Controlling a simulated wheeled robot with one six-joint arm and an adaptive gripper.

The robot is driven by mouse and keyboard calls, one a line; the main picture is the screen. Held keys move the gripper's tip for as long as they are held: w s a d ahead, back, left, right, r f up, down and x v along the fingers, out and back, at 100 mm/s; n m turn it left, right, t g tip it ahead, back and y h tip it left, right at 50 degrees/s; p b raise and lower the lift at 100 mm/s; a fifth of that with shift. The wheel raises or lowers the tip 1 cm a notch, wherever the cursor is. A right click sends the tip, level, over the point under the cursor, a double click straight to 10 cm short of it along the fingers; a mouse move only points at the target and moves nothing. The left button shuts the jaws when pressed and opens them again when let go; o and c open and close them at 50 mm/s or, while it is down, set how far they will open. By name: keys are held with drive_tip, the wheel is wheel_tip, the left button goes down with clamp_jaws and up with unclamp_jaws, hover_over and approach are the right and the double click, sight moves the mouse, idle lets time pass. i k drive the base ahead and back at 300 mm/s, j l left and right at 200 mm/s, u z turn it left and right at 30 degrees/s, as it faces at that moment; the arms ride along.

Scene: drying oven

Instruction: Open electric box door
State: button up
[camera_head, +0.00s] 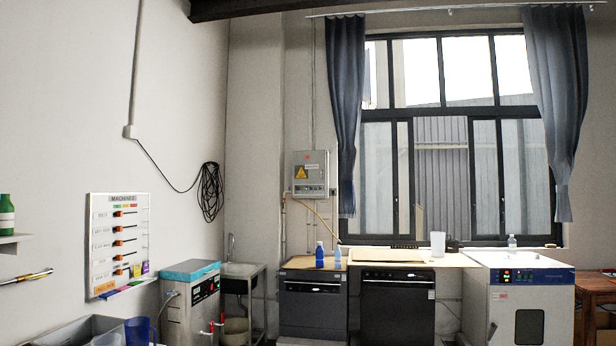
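The electric box (311,169) is a small grey cabinet on the back wall, left of the window. Its door (318,160) faces me and looks shut, with a yellow warning triangle (301,172) and a small red mark near the top. A strip with small controls (310,190) runs along its lower edge. A handle or latch is too small to make out.
Below the box stand two dark machines (313,301) (397,308) with blue bottles (320,255) on the left one. A sink (243,269) and a grey unit (190,300) stand left. A white oven (520,300) stands right. A blue curtain (345,110) hangs beside the box.

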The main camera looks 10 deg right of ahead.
sight(309, 167)
drive_tip(key=i+u, duration=0.1)
drive_tip(key=i, duration=5.75)
drive_tip(key=i+z, duration=0.15)
drive_tip(key=i, duration=0.6)
